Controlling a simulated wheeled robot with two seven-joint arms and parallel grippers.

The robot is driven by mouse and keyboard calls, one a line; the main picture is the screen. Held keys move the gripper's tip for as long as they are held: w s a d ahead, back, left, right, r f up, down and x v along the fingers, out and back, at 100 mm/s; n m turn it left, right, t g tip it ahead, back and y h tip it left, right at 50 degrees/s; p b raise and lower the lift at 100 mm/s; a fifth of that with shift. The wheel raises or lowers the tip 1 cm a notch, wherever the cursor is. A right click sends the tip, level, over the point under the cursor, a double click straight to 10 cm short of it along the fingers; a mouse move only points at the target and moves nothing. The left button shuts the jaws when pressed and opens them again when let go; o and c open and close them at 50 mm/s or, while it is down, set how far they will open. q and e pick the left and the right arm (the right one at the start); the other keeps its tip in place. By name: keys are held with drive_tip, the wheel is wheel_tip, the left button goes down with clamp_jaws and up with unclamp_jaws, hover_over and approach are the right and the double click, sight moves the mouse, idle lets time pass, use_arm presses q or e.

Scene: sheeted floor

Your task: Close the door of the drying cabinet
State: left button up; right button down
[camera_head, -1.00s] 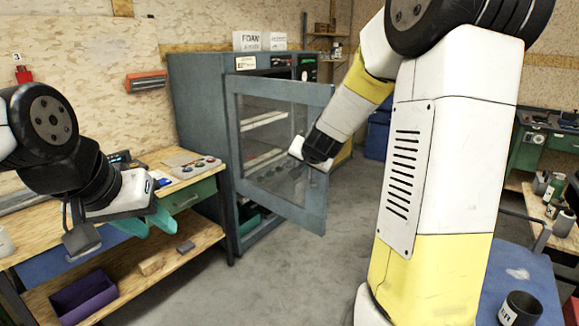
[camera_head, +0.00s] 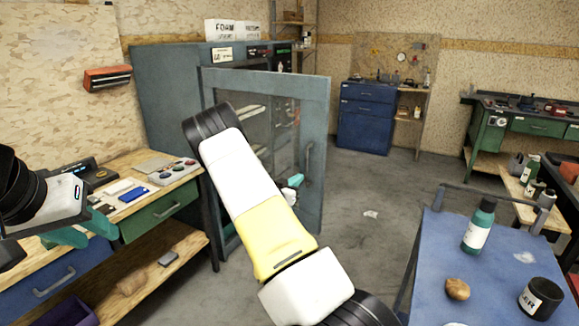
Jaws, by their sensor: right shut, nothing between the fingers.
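The drying cabinet (camera_head: 160,95) is a blue-grey box against the back wall. Its door (camera_head: 318,130), a blue-grey frame with a glass pane, stands open, swung out toward me. A vertical handle (camera_head: 309,160) is on the door's right side. My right arm crosses in front of the door and hides part of it. My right gripper (camera_head: 295,181) shows only as a small teal and white part by the door's lower right, below the handle; I cannot tell if it touches. My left gripper (camera_head: 84,232) has teal fingers apart, empty, over the workbench at left.
The wooden workbench (camera_head: 150,205) with a green drawer stands left of the cabinet. Open floor (camera_head: 370,190) lies right of the door.

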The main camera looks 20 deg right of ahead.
sight(318, 163)
drive_tip(key=x, duration=1.3)
